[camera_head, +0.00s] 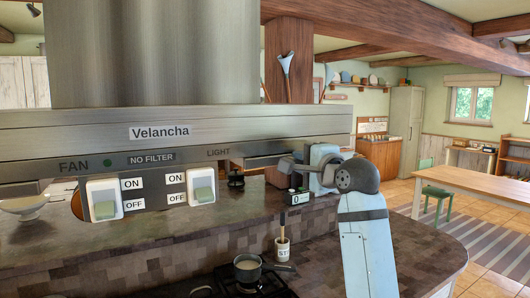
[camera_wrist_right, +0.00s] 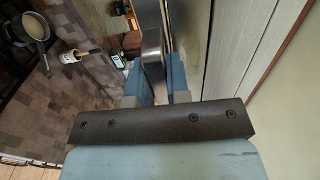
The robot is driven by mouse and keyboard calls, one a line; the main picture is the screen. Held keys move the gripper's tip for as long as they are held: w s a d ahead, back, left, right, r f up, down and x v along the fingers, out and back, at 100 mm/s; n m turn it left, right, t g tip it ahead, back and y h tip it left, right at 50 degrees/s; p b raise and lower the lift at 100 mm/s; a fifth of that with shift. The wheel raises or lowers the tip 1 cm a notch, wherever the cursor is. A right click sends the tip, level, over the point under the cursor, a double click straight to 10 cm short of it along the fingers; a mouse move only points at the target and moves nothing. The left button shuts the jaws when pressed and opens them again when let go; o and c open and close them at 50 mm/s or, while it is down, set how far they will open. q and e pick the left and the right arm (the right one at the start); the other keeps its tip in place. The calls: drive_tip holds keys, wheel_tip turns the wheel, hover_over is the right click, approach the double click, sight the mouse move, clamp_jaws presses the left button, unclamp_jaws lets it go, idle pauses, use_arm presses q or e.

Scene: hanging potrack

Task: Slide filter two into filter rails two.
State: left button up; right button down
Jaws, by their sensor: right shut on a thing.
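A grey metal slab, seemingly filter two (camera_wrist_right: 152,45), stands edge-on between the blue-grey fingers of my right gripper (camera_wrist_right: 160,88) in the right wrist view. The right gripper is shut on it. In the head view, my right gripper (camera_head: 296,168) is at the right end of the steel range hood (camera_head: 230,122), near its lower edge. A thin grey strip (camera_head: 262,160) runs left from the gripper under the hood, likely the filter's edge. Filter rails two cannot be made out; the hood front hides its underside. My left gripper is not in view.
The hood front carries a fan switch (camera_head: 104,199), a light switch (camera_head: 201,187) and a "NO FILTER" label (camera_head: 151,159). Below are a pot (camera_head: 248,268) on the stove and a small labelled holder (camera_head: 282,249). A wooden post (camera_head: 289,60) stands behind the hood.

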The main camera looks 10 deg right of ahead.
drive_tip(key=shift+r, duration=0.15)
idle(0.3)
drive_tip(key=c, duration=1.4)
unclamp_jaws()
drive_tip(key=o, duration=0.3)
drive_tip(key=shift+w, duration=0.15)
drive_tip(key=shift+o, duration=0.5)
drive_tip(key=shift+w+a+f, duration=0.1)
drive_tip(key=shift+w+f, duration=0.05)
drive_tip(key=shift+f, duration=0.05)
drive_tip(key=b+v, duration=0.3)
drive_tip(key=v, duration=1.1)
drive_tip(key=shift+b, duration=0.3)
drive_tip(key=shift+w, duration=0.1)
